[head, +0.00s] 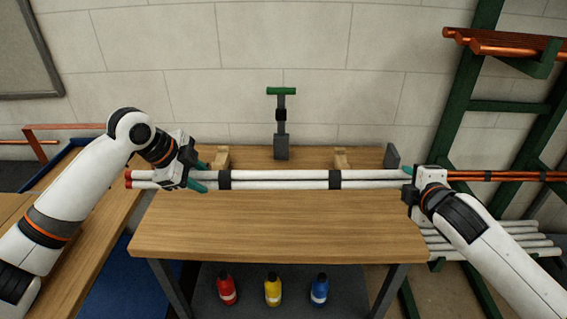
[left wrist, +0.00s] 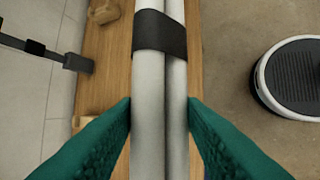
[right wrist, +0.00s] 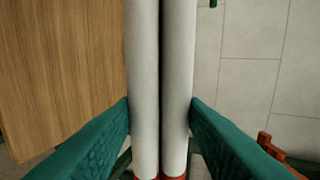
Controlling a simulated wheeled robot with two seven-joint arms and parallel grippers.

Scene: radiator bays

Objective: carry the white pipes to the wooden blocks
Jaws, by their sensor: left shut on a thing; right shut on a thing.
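Two white pipes (head: 280,180), bound side by side with black straps, lie level across the table in the head view, their left ends red. My left gripper (head: 198,177) is shut around both pipes near their left end; its green fingers flank them in the left wrist view (left wrist: 160,125). My right gripper (head: 409,181) is shut around them near the right end, with red ends just showing in the right wrist view (right wrist: 160,125). The wooden blocks, left (head: 221,154) and right (head: 341,157), stand behind the pipes, partly hidden by them. I cannot tell the pipes' height above the tabletop.
The wooden table (head: 280,225) is clear in front. A green-handled clamp (head: 281,125) stands between the blocks, and a grey plate (head: 391,156) at the right. A green rack (head: 470,105) with copper pipes (head: 505,44) stands right. Several bottles (head: 272,289) sit below.

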